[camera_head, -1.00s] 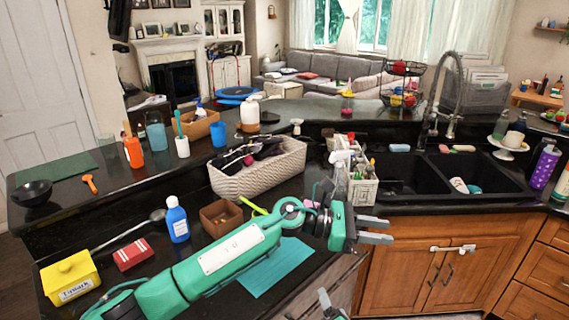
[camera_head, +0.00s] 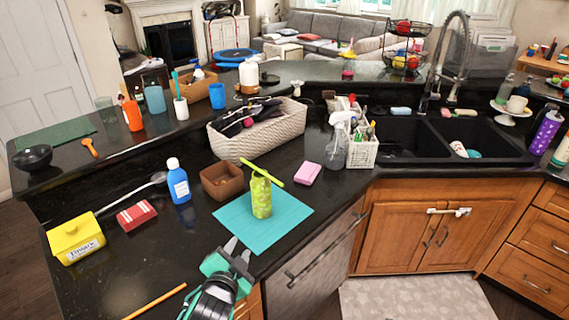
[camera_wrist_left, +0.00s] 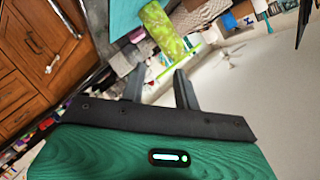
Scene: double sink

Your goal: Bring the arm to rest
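My left gripper (camera_head: 239,250) is in the lower middle of the head view, just in front of the counter's front edge. Its two fingers stand apart with nothing between them; the left wrist view (camera_wrist_left: 160,88) also shows this gap. A green patterned can (camera_head: 261,198) stands upright on a teal mat (camera_head: 288,214), beyond the gripper and clear of it. The can also shows in the left wrist view (camera_wrist_left: 165,32), past the fingertips. My right gripper is not in view.
A brown box (camera_head: 222,181), a pink sponge (camera_head: 307,173) and a blue bottle (camera_head: 179,184) stand near the mat. A wicker basket (camera_head: 262,143) is behind. An orange pencil (camera_head: 154,302) lies left of the gripper.

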